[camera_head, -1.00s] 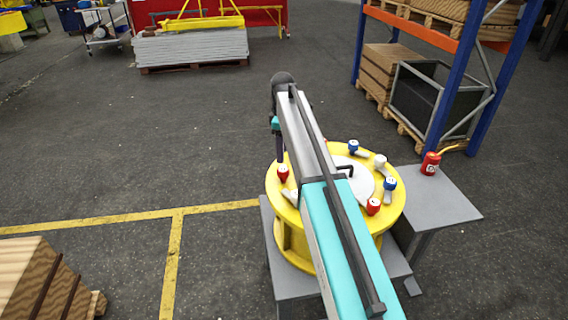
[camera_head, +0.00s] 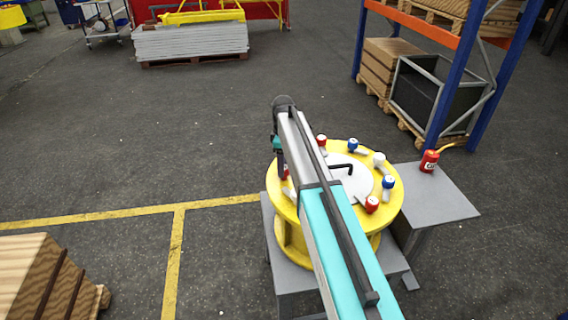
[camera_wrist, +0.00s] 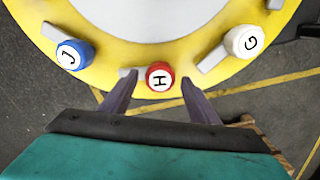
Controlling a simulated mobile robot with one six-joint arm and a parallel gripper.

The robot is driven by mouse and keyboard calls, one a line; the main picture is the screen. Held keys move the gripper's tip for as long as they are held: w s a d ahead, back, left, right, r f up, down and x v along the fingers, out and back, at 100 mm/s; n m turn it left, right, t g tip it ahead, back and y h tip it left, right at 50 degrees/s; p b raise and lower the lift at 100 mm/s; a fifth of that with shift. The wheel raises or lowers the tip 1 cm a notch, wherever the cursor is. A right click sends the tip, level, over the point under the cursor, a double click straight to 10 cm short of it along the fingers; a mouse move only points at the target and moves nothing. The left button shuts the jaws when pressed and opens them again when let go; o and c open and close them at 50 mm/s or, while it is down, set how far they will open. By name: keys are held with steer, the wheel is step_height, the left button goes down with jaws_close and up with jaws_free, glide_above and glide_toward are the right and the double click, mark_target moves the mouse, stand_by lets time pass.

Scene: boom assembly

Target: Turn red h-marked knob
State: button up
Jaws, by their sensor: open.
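The red H-marked knob (camera_wrist: 159,75) sits on the rim of the round yellow drum (camera_wrist: 186,62) in the wrist view. A short grey lever shows at its left. My gripper (camera_wrist: 158,93) is open, with one dark finger on each side of the knob and gaps on both sides. No contact is visible. In the head view my gripper (camera_head: 283,163) is at the drum's left edge, and it mostly hides the red knob there. The blue J knob (camera_wrist: 74,54) stands left of the H knob, and the white G knob (camera_wrist: 244,41) stands right.
Other red, blue and white knobs stand around the drum's rim, with a black crank (camera_head: 343,167) on its pale centre. A red canister (camera_head: 429,161) stands on a grey side table (camera_head: 438,192) to the right. The floor left of the drum is open.

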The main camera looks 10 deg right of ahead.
steer(key=c, duration=1)
steer(key=shift+c, duration=0.2)
